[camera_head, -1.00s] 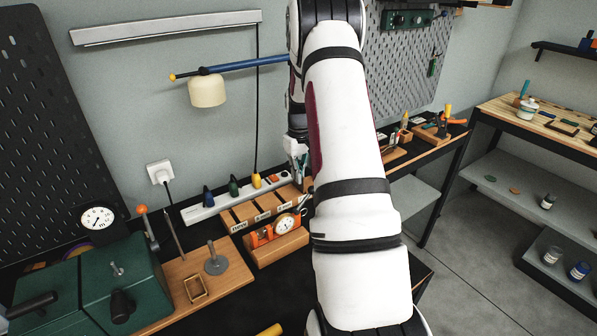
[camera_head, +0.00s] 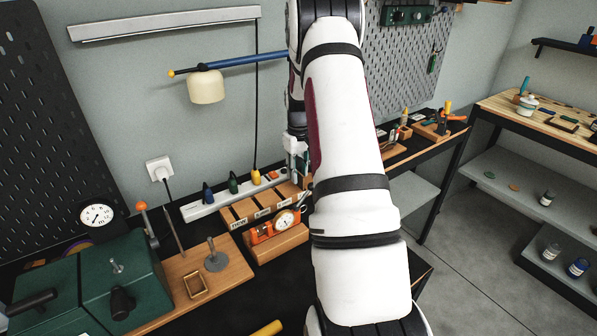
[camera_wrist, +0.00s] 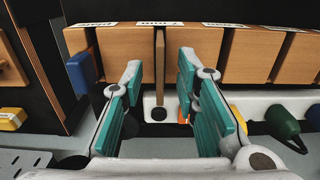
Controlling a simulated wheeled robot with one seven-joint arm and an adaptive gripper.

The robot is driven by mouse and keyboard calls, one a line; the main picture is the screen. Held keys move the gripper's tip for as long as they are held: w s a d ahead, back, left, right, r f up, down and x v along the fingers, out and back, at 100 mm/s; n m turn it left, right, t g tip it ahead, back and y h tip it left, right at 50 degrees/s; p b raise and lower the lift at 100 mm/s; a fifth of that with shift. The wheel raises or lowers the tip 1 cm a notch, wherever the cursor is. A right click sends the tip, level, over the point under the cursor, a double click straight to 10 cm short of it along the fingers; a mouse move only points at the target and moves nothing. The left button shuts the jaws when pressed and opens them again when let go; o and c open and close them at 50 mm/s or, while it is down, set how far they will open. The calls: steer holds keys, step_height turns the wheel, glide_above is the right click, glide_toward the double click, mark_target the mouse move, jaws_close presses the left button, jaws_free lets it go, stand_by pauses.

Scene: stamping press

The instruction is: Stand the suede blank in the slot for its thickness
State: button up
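A thin brown blank (camera_wrist: 160,65) stands upright at a slot of the wooden rack, in the middle of the wrist view. My gripper (camera_wrist: 160,78) has teal fingers, one on each side of the blank, with a visible gap on both sides. It is open and not touching the blank. How deep the blank sits in the slot is hard to tell. The wooden rack (camera_wrist: 120,42) has dark slots and white labels (camera_wrist: 160,23), too small to read surely. The rack (camera_head: 238,225) also shows in the head view, where my arm hides its right part.
An orange dial gauge (camera_head: 262,234) sits on a wooden block (camera_head: 285,246) in front of the rack. A white power strip (camera_head: 213,206) with coloured plugs lies behind it. A green machine (camera_head: 120,275) stands at the left. A lamp (camera_head: 206,88) hangs above.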

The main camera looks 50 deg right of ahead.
step_height(320, 180, up, 12)
stand_by(0.5)
steer(key=shift+f, duration=0.1)
steer(key=s+a+r+n+t+h, duration=0.1)
steer(key=s+a+r, duration=0.1)
steer(key=a+r, duration=0.8)
steer(key=s+a+r+n+t, duration=0.15)
steer(key=a+r, duration=0.45)
steer(key=a, duration=0.8)
steer(key=s+a+t+y, duration=0.1)
steer(key=s+a+t, duration=0.2)
steer(key=s+a, duration=1.2)
steer(key=shift+s+a+n, duration=0.35)
steer(key=shift+s+a, duration=0.05)
steer(key=shift+s, duration=0.5)
